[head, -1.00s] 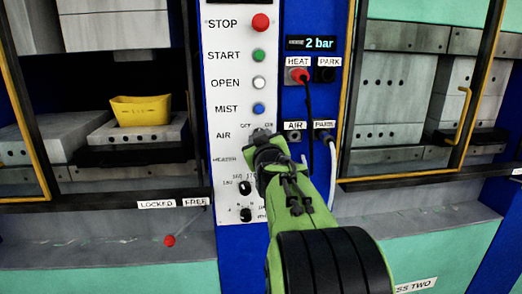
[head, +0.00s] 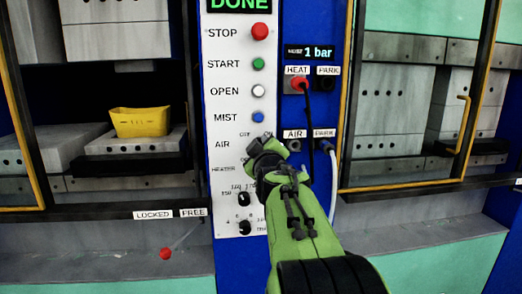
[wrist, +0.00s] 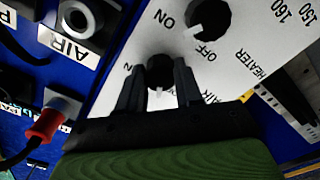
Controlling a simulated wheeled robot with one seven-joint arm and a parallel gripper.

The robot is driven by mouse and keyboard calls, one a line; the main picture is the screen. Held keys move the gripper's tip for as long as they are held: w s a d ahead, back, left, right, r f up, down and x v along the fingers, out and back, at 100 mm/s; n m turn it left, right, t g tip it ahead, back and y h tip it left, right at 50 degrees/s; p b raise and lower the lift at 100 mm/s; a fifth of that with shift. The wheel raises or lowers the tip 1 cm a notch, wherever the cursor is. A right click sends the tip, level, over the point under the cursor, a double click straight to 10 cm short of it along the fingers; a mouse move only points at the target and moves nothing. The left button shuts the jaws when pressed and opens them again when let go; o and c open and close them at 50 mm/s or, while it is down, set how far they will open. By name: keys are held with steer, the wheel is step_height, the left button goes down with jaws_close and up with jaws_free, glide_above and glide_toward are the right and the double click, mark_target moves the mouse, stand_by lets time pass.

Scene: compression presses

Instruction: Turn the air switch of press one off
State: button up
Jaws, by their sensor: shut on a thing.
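The control panel (head: 222,100) of the press on the left carries a row marked AIR, and my gripper (head: 268,152) is at that row, covering its switch in the head view. In the wrist view the black air switch (wrist: 160,70) sits between the two fingers of my gripper (wrist: 159,85), which is shut on it. A short white pointer mark shows on its lower side. An ON label beside it is partly hidden by a finger, and its OFF label is hidden. The pressure display (head: 309,52) reads 1 bar.
The heater switch (wrist: 210,18) is close beside the air switch. A red plug (head: 299,84) with a black cable sits in the HEAT socket. A pale hose (head: 332,175) hangs at the right. A yellow tray (head: 140,121) stands in the left press; a red-tipped lever (head: 165,253) is below.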

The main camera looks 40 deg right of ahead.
steer(key=o, duration=1)
steer(key=shift+o, duration=0.2)
steer(key=v, duration=1.5)
steer(key=shift+s+a, duration=0.25)
steer(key=shift+a, duration=0.05)
